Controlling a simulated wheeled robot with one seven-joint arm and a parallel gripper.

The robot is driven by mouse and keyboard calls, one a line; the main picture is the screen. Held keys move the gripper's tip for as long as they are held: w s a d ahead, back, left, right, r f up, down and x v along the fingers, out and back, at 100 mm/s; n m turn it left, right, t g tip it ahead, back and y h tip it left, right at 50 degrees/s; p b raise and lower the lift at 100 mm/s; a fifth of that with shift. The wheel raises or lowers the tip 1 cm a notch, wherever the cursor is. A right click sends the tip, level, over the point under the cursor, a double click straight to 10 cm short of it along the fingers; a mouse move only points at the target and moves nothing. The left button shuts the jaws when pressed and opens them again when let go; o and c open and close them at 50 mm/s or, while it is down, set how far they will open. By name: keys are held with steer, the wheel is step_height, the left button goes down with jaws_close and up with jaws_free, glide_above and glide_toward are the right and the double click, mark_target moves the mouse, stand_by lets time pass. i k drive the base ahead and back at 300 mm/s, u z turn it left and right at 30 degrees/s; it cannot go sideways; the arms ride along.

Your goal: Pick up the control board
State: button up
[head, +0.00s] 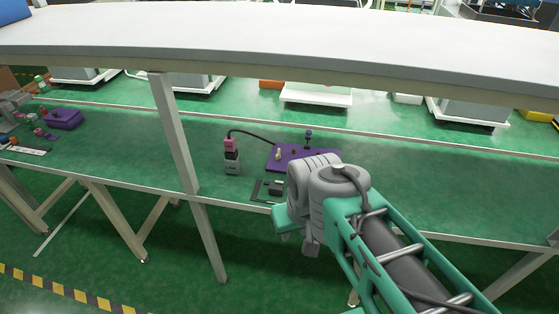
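A flat purple board (292,152) with a dark upright knob and a small pale knob lies on the green bench. It looks like the control board. Its near right part is hidden behind my arm. A dark cable runs from its far left side to a small pink, black and grey upright device (232,156). My gripper (298,238) is at the end of my teal and grey arm, in front of the bench's near edge and nearer to me than the board. It appears apart from the board. Its fingers are too small and partly hidden to judge.
A black angular bracket and small dark block (275,187) lie near the bench's front edge. A grey shelf (280,38) spans above the bench, held by a slanted post (174,130). A purple item (63,119) lies far left. The bench right of the board is clear.

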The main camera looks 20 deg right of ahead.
mark_target(273, 191)
steer(key=u, duration=2.15)
steer(key=i, duration=1.95)
steer(key=z, duration=3.1)
steer(key=i, duration=0.5)
